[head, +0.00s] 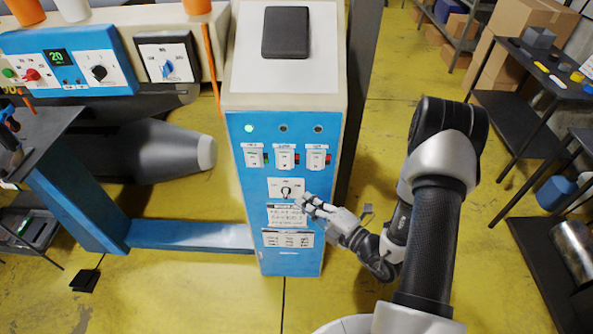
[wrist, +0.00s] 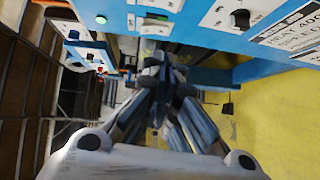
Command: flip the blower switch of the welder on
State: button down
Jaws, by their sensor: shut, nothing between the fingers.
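The welder's blue and white cabinet (head: 243,200) stands upright in the middle of the head view. Three white switches sit in a row on its front: left (head: 254,155), middle (head: 286,156) and right (head: 317,157). Their labels are too small to read, so I cannot tell which is the blower. The left switch shows green at its side; the other two show red. Above them, the left lamp (head: 249,128) glows green and the other two are dark. My gripper (head: 304,202) is shut and empty, in front of the panel below the switches, near the dial (head: 286,191). In the wrist view its fingers (wrist: 166,68) are together.
Printed plates (head: 287,216) are on the panel below the dial. A blue control box (head: 72,62) and a grey cone (head: 205,152) are at the left. Shelving (head: 550,80) with small items stands at the right.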

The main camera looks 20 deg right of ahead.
aim_at(285, 161)
jog(key=shift+d+f+m+h, duration=0.3)
jog(key=shift+d+f+m, duration=0.05)
jog(key=shift+d+m, duration=0.1)
jog(key=w+d+b+x, duration=0.1)
jog(key=d+b+x, duration=0.1)
jog(key=x, duration=1)
jog(key=shift+w+b, duration=0.3)
jog(key=shift+w, duration=0.2)
jog(key=shift+d+f, duration=0.1)
